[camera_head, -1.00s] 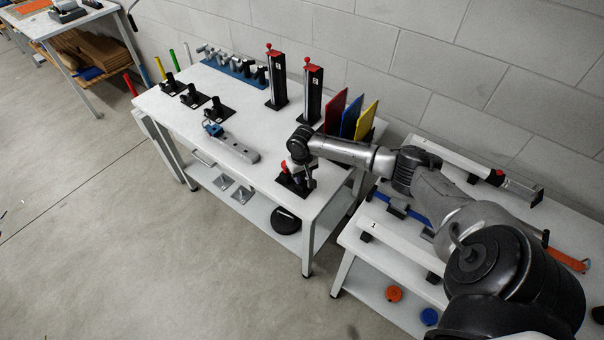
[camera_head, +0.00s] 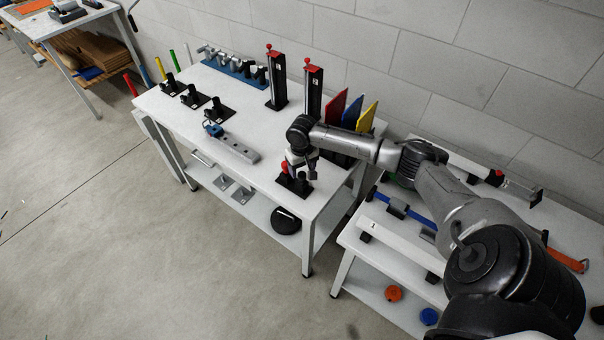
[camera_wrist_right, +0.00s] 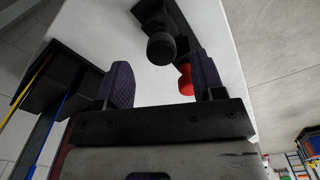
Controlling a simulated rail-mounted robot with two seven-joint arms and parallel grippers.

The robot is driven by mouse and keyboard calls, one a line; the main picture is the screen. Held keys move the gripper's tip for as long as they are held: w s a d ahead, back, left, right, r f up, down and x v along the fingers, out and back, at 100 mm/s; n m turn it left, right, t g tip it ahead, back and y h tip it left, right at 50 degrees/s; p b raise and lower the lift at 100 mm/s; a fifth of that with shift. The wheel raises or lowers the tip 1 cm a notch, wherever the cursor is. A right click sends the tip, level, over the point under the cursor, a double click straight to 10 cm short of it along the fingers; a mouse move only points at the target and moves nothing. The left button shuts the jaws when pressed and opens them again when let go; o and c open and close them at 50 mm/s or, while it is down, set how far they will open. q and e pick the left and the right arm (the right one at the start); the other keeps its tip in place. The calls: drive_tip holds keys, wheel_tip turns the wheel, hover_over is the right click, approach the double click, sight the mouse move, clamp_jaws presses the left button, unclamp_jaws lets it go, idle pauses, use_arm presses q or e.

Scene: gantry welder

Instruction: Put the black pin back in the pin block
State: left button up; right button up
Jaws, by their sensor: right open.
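A small black block (camera_head: 293,187), which appears to be the pin block, sits near the front right of the white workbench. A black-knobbed pin (camera_head: 304,178) and a red-knobbed pin (camera_head: 284,168) stand at it. My right gripper (camera_head: 301,167) is open, just above and behind the block. In the right wrist view the black knob (camera_wrist_right: 161,48) and red knob (camera_wrist_right: 186,82) show between the spread fingers (camera_wrist_right: 165,78), with no visible contact. The black block (camera_wrist_right: 178,22) shows behind them. How deep the black pin sits is hidden. My left gripper is not in view.
Red, blue and yellow plates (camera_head: 350,117) stand in a dark rack behind the gripper. Two black towers with red tops (camera_head: 313,90) stand to the left. A grey bar with a blue clamp (camera_head: 233,145) lies left of the block, with clear bench between.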

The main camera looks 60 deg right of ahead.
wheel_tip(320, 180, up, 9)
drive_tip(key=shift+r, duration=0.15)
idle(0.4)
